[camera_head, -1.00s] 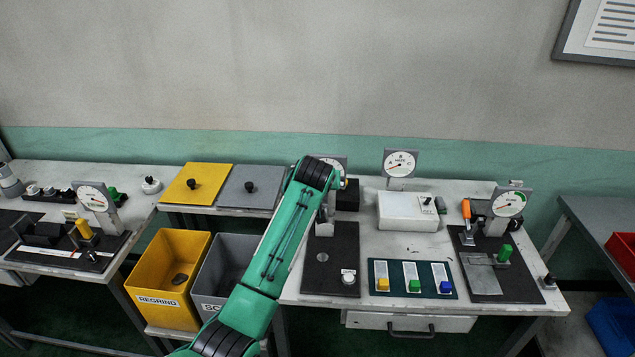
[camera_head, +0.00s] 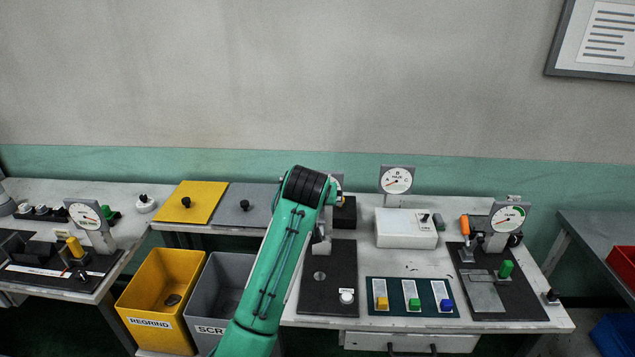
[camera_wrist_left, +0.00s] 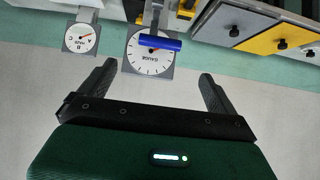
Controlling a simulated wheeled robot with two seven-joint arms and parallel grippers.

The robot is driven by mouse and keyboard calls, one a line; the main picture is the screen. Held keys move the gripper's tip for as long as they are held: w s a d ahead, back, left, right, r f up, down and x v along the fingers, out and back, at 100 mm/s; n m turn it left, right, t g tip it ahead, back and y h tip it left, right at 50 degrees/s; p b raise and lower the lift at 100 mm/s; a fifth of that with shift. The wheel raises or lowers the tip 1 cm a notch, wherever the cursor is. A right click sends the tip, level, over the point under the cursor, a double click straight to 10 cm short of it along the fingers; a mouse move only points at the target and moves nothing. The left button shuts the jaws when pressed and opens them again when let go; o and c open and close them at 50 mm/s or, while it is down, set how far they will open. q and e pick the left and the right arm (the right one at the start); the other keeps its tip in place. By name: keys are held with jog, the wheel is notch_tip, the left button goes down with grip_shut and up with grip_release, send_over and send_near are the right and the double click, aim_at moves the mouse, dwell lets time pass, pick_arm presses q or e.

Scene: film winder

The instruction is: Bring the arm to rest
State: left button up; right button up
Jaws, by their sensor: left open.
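My green left arm (camera_head: 275,265) reaches up from the bottom centre of the head view, over the front of the bench. Its black wrist joint (camera_head: 305,186) stands in front of a gauge and hides most of it; my gripper's fingers are not clear there. In the left wrist view my left gripper (camera_wrist_left: 154,86) is open, its two dark fingers wide apart. I see nothing held between them. Beyond them is a round white gauge (camera_wrist_left: 150,62) with a blue cylinder (camera_wrist_left: 160,43) across its face. My right gripper is in neither view.
The bench holds a white box (camera_head: 405,228), a dial (camera_head: 396,180), a green mat (camera_head: 428,311) with coloured blocks and a right-hand gauge fixture (camera_head: 508,217). Yellow (camera_head: 160,300) and grey bins (camera_head: 215,290) stand left.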

pick_arm(q)
jog(key=s+a+f+g, duration=0.2)
jog(key=s+a+f, duration=0.3)
jog(key=s+f, duration=0.5)
jog(key=s+a+f+g, duration=0.1)
jog(key=s+a+f, duration=0.4)
jog(key=s+f, duration=0.5)
jog(key=s+a+f+m+g, duration=0.1)
jog(key=s+a+f, duration=0.1)
jog(key=s, duration=0.7)
jog(key=s+a+f+g, duration=0.1)
jog(key=s+a, duration=0.2)
jog(key=s, duration=0.6)
jog(key=s+a+f+m+g, duration=0.1)
jog(key=s+a+f+g, duration=0.1)
jog(key=s, duration=0.7)
notch_tip(320, 180, down, 32)
jog(key=s+g, duration=0.1)
jog(key=s+a+f+g, duration=0.1)
jog(key=s+a+f, duration=0.2)
jog(key=s+f, duration=1.5)
jog(key=shift+s+a+f, duration=0.15)
jog(key=shift+s, duration=0.45)
